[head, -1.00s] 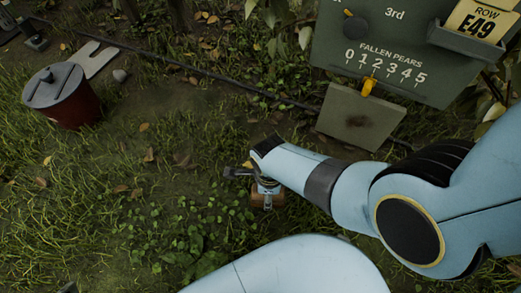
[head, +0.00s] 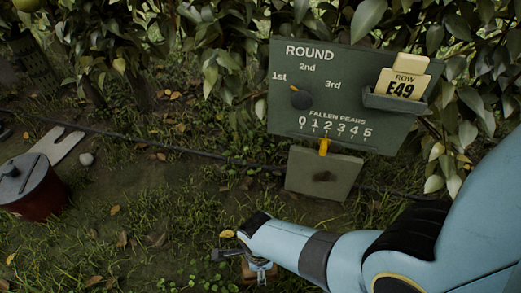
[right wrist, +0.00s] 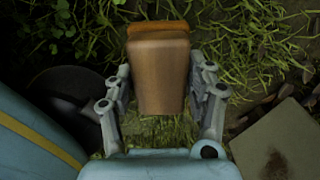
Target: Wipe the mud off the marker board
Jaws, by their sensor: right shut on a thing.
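A small grey-green board (head: 305,181) with a dark mud smear (head: 324,177) hangs below the large green marker board (head: 340,97) in the head view. Its corner and smear also show at the lower right of the right wrist view (right wrist: 258,139). My right gripper (head: 257,268) is low over the grass, left of and nearer than the small board, and apart from it. In the right wrist view its fingers are shut on a brown block (right wrist: 158,75) with an orange far end. My left gripper is not in view.
A dark hose (head: 200,154) crosses the ground. A red can (head: 38,195) stands at far left. Leafy bushes stand behind the board.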

